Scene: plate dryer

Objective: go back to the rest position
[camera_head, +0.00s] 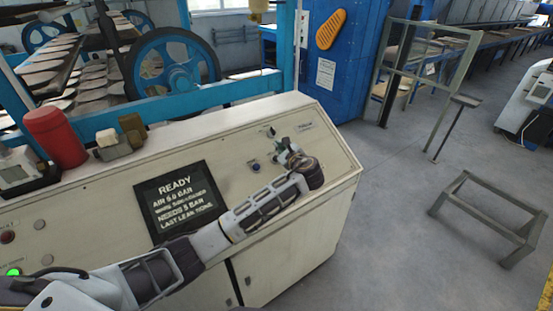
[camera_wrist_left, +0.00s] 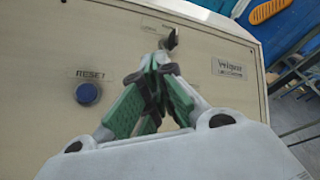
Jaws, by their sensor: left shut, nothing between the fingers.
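My left arm reaches across the front of a cream control panel (camera_head: 100,205) from the lower left. My left gripper (camera_head: 281,147) is at the panel's right end; its green-padded fingers (camera_wrist_left: 157,62) are shut together with nothing between them. The fingertips are just below a small dark key-like switch (camera_wrist_left: 170,39), which also shows in the head view (camera_head: 270,131). I cannot tell whether they touch it. A blue button (camera_wrist_left: 88,93) marked RESET is to the left of the fingers. My right gripper is not in view.
A dark screen (camera_head: 185,200) reading READY is on the panel behind my arm. A red cylinder (camera_head: 55,137) and small boxes stand on the panel's top. A blue-wheeled machine is behind. A metal stand (camera_head: 490,215) is on the grey floor, with open floor between.

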